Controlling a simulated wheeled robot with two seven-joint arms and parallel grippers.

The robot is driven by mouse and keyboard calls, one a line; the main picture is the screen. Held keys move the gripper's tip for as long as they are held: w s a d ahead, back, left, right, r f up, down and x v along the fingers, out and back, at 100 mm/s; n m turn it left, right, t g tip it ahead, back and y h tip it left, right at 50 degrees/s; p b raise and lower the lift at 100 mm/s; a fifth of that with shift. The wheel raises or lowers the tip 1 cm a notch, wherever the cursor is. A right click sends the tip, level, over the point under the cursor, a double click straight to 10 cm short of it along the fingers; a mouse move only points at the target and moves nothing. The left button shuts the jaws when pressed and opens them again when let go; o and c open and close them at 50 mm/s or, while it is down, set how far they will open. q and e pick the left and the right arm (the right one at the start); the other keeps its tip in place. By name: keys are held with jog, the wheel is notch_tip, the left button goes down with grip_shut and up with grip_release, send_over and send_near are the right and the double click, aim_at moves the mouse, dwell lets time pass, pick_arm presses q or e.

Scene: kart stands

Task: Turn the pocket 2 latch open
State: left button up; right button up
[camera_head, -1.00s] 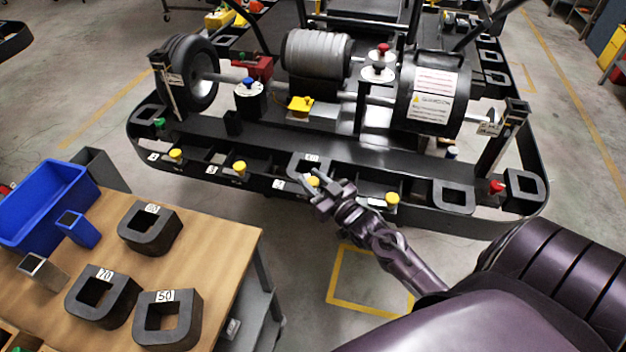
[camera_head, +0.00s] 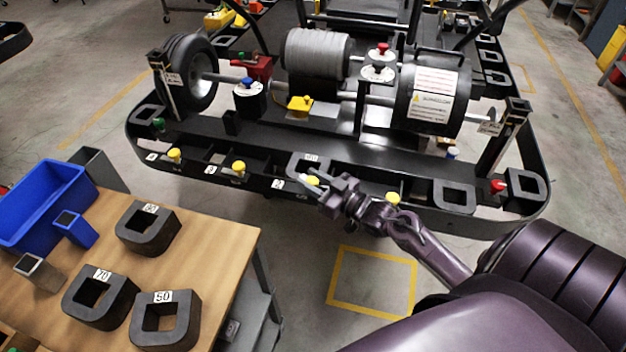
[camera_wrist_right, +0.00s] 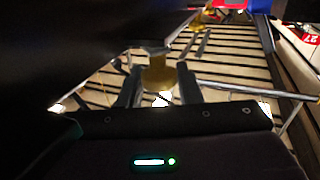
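The pocket 2 latch is a yellow knob (camera_head: 312,181) on the front rail of the black kart frame, right of a small white label that appears to read 2 (camera_head: 278,184). My right gripper (camera_head: 314,190) is at this knob, reaching in from the right. In the right wrist view the yellow knob (camera_wrist_right: 158,72) stands between the two fingers (camera_wrist_right: 160,92), one on each side. The fingers look spread, with narrow gaps beside the knob. Contact cannot be made out. My left gripper is not in view.
Other yellow knobs (camera_head: 239,168) line the rail. A dark weight block (camera_head: 310,162) sits in the rail just behind the pocket 2 knob. A wooden table (camera_head: 215,245) with weight blocks and blue bins stands at lower left. Floor is clear between the table and my right arm.

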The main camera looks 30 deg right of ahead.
jog(key=o, duration=0.4)
jog(key=shift+w+f, duration=0.15)
jog(key=shift+c, duration=0.2)
jog(key=b+v, duration=0.1)
jog(key=v, duration=0.6)
jog(key=shift+s, duration=0.4)
